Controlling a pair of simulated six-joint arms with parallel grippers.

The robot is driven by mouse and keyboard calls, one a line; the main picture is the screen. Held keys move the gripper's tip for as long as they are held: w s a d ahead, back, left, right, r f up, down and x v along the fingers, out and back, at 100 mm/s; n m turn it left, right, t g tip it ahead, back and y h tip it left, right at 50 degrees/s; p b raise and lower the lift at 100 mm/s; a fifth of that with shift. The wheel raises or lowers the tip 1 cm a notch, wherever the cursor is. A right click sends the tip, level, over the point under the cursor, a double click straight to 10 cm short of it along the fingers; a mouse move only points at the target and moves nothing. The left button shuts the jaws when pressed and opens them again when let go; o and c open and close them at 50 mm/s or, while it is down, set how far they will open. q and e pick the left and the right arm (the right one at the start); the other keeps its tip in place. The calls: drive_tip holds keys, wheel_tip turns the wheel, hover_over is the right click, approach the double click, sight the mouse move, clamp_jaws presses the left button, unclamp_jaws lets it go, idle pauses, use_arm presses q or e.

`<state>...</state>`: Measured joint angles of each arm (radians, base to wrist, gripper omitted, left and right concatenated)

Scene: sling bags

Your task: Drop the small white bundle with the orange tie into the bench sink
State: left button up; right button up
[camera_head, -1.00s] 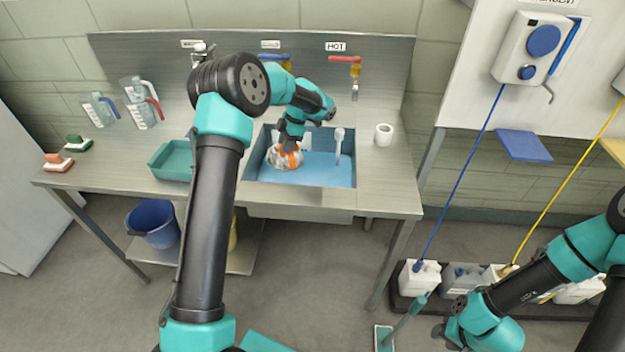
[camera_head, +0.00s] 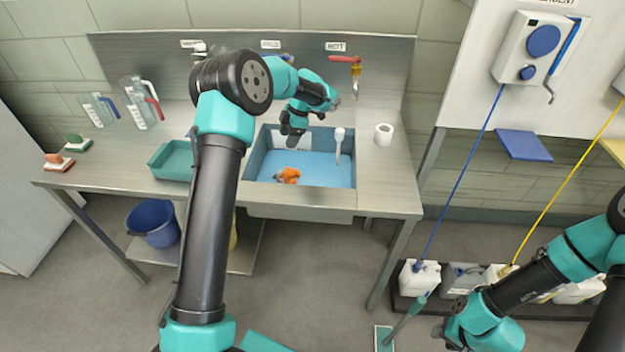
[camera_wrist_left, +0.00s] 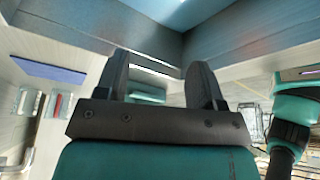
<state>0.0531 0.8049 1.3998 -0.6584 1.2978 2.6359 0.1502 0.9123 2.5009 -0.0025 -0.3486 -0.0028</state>
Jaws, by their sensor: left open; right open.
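The bench sink (camera_head: 252,165) is set into the steel counter and holds blue water. The bundle (camera_head: 288,175) lies in the sink, left of its middle. Its orange tie shows clearly with a little greyish white beside it; most of the white part is hard to make out in the water. My left gripper (camera_head: 291,140) is open and empty above the sink, apart from the bundle. In the left wrist view its two fingers (camera_wrist_left: 158,80) stand apart with nothing between them. My right gripper (camera_head: 446,335) is low at the right, over the floor, far from the sink.
A teal tray (camera_head: 172,161) stands left of the sink, with two jugs (camera_head: 146,112) and two brushes (camera_head: 58,162) beyond. A white roll (camera_head: 383,134) stands right of it. A pale upright tool (camera_head: 339,143) and the red hot tap (camera_head: 345,59) are close by.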

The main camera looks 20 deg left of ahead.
use_arm(q)
drive_tip(key=v, duration=1.4)
drive_tip(key=shift+r, duration=0.3)
